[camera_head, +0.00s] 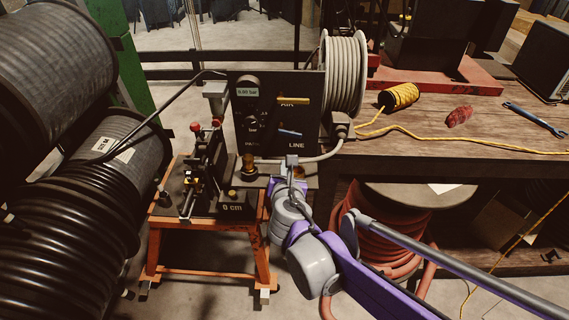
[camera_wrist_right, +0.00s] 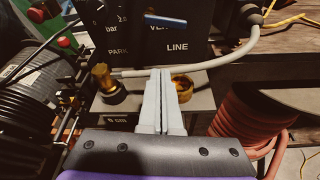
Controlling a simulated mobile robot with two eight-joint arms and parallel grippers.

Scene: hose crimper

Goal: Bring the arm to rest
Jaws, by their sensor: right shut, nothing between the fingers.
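My right arm (camera_head: 355,285), purple and grey, reaches in from the lower right of the head view. Its gripper (camera_head: 291,160) is in front of the lower part of the black control panel (camera_head: 302,113). In the right wrist view the two pale fingers of the gripper (camera_wrist_right: 160,75) lie together, shut and empty. They point at the panel below its LINE label. I cannot tell whether the fingers touch anything. My left gripper is not in view.
The panel has a yellow handle (camera_head: 293,100) and a blue handle (camera_head: 290,133). A grey hose reel (camera_head: 344,75) stands beside it. The crimper sits on an orange stand (camera_head: 208,222). Black hose reels (camera_head: 62,240) fill the left. A wooden bench (camera_head: 450,150) is at right.

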